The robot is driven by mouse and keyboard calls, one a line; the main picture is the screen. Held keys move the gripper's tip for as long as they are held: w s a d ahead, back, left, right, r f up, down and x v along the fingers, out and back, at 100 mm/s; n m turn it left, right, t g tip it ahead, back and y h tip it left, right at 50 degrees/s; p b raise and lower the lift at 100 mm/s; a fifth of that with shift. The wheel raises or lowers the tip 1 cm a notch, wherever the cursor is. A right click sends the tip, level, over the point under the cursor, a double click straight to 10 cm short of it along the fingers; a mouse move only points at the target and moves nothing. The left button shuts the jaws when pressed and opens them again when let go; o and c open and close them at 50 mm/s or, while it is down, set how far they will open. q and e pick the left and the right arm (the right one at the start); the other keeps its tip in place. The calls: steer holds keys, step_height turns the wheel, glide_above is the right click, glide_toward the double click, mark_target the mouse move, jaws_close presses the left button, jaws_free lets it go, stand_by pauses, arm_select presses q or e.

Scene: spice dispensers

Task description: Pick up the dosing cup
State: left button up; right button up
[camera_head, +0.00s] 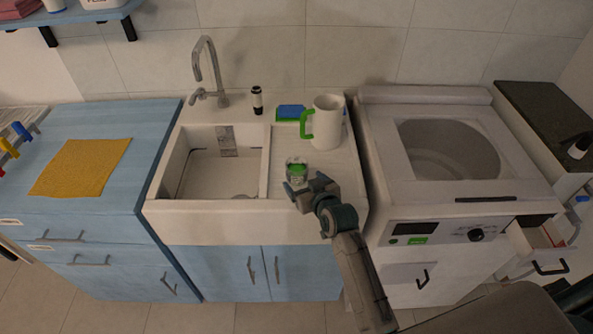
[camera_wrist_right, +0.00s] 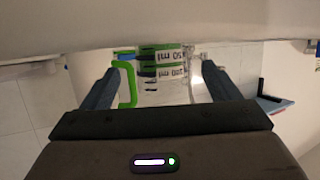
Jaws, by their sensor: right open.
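The dosing cup (camera_head: 297,171) is a small clear cup with green on it, upright on the white sink's drainboard, right of the basin. In the right wrist view, upside down, the dosing cup (camera_wrist_right: 170,70) shows green bands and "ml" markings. My right gripper (camera_head: 304,185) is at the near side of the cup, open. In the right wrist view my right gripper (camera_wrist_right: 157,75) has one finger on either side of the cup, with gaps visible. Whether the fingertips reach past the cup cannot be told. My left gripper is out of view.
A white pitcher (camera_head: 328,121) with a green handle stands behind the cup. A blue sponge (camera_head: 290,112) and a dark-topped bottle (camera_head: 257,101) are at the back. The basin (camera_head: 215,172) is left, the washing machine (camera_head: 450,150) right. A yellow cloth (camera_head: 83,166) lies far left.

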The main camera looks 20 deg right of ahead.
mark_target(301, 178)
steer(key=p+x, duration=0.1)
steer(key=x, duration=0.3)
steer(key=shift+p, duration=0.35)
steer(key=shift+w+f, duration=0.15)
steer(key=shift+w, duration=0.1)
steer(key=shift+w+f, duration=0.1)
steer(key=c, duration=1)
steer(key=shift+c, duration=0.9)
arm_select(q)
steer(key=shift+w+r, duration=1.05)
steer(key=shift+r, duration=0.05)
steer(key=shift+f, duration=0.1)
arm_select(e)
steer(key=shift+r, duration=0.25)
